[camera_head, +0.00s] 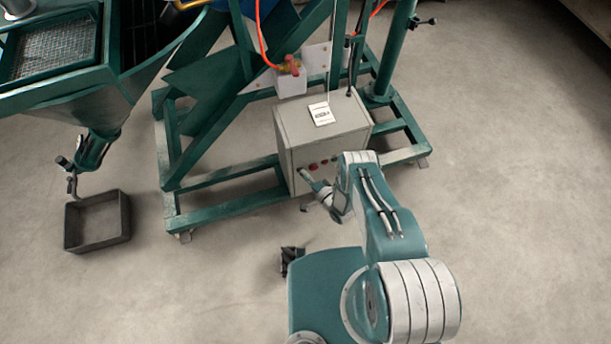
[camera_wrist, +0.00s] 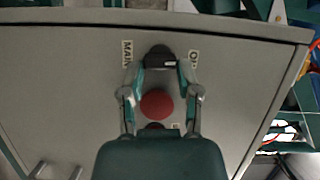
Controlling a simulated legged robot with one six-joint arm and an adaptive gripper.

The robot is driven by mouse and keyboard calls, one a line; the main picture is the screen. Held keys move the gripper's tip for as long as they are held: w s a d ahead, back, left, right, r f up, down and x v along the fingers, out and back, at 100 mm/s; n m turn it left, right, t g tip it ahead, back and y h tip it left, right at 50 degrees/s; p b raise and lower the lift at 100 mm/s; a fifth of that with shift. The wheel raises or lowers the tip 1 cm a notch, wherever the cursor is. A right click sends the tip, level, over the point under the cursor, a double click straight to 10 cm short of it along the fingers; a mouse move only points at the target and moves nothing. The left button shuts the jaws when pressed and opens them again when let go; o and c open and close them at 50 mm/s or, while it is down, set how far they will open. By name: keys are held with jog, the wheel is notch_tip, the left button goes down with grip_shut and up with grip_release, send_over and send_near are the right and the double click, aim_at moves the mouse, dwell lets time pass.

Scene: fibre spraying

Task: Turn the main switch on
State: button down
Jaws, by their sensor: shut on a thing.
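The grey control box (camera_head: 291,122) stands on the green frame, with red round parts on its front. Its front panel (camera_wrist: 60,85) fills most of the wrist view. The main switch, a black knob (camera_wrist: 160,52), sits near the panel's top edge between two printed labels, the left one reading roughly "MAIN". My gripper (camera_wrist: 161,66) has its two fingertips closed in on the knob from left and right. A red disc (camera_wrist: 157,103) shows between the fingers. In the head view my gripper (camera_head: 306,177) is at the box front; the knob cannot be made out there.
The green frame (camera_head: 225,205) surrounds the box. A red-handled valve (camera_head: 289,67) and an orange hose are above it. A hopper (camera_head: 75,95) and a dark open tray (camera_head: 97,241) are at left. The floor at right is clear.

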jog(key=shift+d+f, duration=0.1)
jog(key=shift+d, duration=0.05)
jog(key=shift+c, duration=1.6)
grip_release()
jog(key=v, duration=1.2)
